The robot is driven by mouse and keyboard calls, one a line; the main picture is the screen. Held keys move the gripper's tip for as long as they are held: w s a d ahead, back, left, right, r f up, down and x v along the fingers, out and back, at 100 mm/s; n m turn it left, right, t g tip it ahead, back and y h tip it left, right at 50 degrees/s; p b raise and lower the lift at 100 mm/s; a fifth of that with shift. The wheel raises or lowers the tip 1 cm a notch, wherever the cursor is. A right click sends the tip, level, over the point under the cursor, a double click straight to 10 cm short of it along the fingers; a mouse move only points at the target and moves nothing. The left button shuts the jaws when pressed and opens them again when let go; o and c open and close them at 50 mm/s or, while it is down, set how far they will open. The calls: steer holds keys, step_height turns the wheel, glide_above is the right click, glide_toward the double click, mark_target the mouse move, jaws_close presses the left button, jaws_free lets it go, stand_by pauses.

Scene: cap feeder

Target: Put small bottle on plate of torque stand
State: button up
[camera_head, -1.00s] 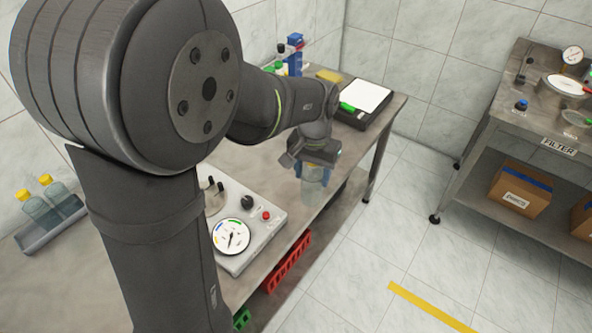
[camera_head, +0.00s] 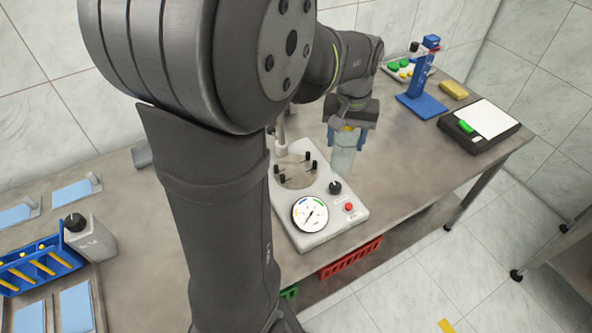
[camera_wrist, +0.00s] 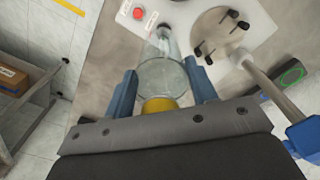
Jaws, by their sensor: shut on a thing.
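My gripper (camera_head: 347,139) is shut on a small clear bottle (camera_head: 343,160) with a yellow cap. In the wrist view the bottle (camera_wrist: 160,78) hangs between the blue fingers of my gripper (camera_wrist: 165,92), its cap close to the palm. The torque stand (camera_head: 318,226) is a pale box with a dial, a black knob and a red button. Its round plate (camera_head: 296,173) carries several black upright pegs. The bottle is beside the plate, to its right in the head view, apart from the pegs. In the wrist view the plate (camera_wrist: 218,30) lies to the right of the bottle.
A post (camera_wrist: 262,80) rises beside the plate. A blue stand (camera_head: 424,103), a yellow sponge (camera_head: 454,90) and a black scale with a white sheet (camera_head: 490,120) stand at the back right. A blue rack (camera_head: 38,265) is at the left. The table's front edge is near the stand.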

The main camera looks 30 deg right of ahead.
steer(key=shift+w+a+r+n, duration=0.25)
steer(key=shift+w+a+n, duration=0.15)
steer(key=shift+w+a, duration=0.45)
steer(key=w+a+f, duration=0.4)
steer(key=w+f, duration=0.7)
steer(key=shift+a, duration=0.15)
steer(key=shift+f, duration=0.1)
steer(key=o, duration=1.2)
steer(key=shift+c, duration=0.2)
step_height(320, 180, up, 12)
steer(key=shift+r, duration=0.2)
steer(key=shift+f, duration=0.15)
